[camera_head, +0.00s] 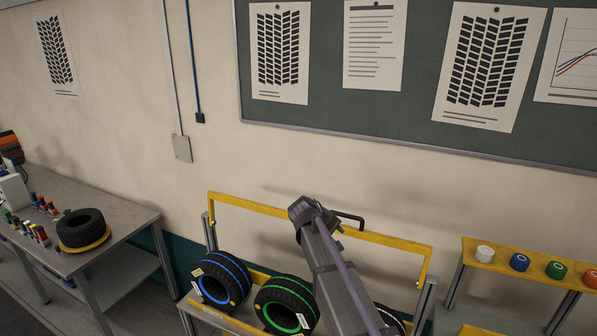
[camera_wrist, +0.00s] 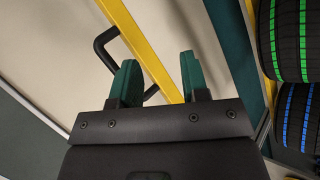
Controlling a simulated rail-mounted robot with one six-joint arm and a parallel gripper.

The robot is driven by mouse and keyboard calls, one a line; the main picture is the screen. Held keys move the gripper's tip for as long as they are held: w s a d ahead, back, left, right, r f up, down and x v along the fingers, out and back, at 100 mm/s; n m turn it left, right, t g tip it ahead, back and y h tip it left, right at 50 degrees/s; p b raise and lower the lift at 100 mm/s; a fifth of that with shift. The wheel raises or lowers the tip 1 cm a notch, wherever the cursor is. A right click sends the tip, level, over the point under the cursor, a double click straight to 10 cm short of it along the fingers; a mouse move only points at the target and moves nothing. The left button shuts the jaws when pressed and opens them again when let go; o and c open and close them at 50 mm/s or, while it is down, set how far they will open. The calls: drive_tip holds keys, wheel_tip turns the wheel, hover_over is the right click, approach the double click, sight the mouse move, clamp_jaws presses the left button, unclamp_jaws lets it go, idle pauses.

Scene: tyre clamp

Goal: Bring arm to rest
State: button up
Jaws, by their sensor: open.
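My gripper (camera_wrist: 160,78) is open, its two green fingers apart with nothing held between them in the wrist view. The yellow clamp bar (camera_wrist: 135,40) passes behind the gap between the fingers. A black handle (camera_wrist: 103,42) on the bar lies behind and left of the left finger; I cannot tell whether they touch. In the head view the yellow bar (camera_head: 250,204) spans above the tyre rack, with the handle (camera_head: 350,217) just right of my arm's end. The fingers are mostly hidden there.
Under the bar sit a blue-striped tyre (camera_head: 222,278) and a green-striped tyre (camera_head: 287,303); another is mostly hidden behind my arm. A yellow shelf (camera_head: 500,255) with coloured caps stands right. A bench (camera_head: 125,222) with a black tyre (camera_head: 82,227) stands left.

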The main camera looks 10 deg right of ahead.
drive_tip(key=s+f+m+g+y+b, duration=0.2)
drive_tip(key=s+f+m+y+b, duration=0.1)
drive_tip(key=s+f+b, duration=0.6)
drive_tip(key=s+a+f+m+g+y+b, duration=0.1)
drive_tip(key=s+f+m+y+b, duration=0.2)
drive_tip(key=s+f+b, duration=0.7)
drive_tip(key=s+f+y, duration=0.1)
drive_tip(key=s+f, duration=0.4)
drive_tip(key=s, duration=0.6)
drive_tip(key=shift+s+a+f+g, duration=0.2)
drive_tip(key=shift+s+f+g, duration=0.15)
drive_tip(key=shift+g, duration=0.05)
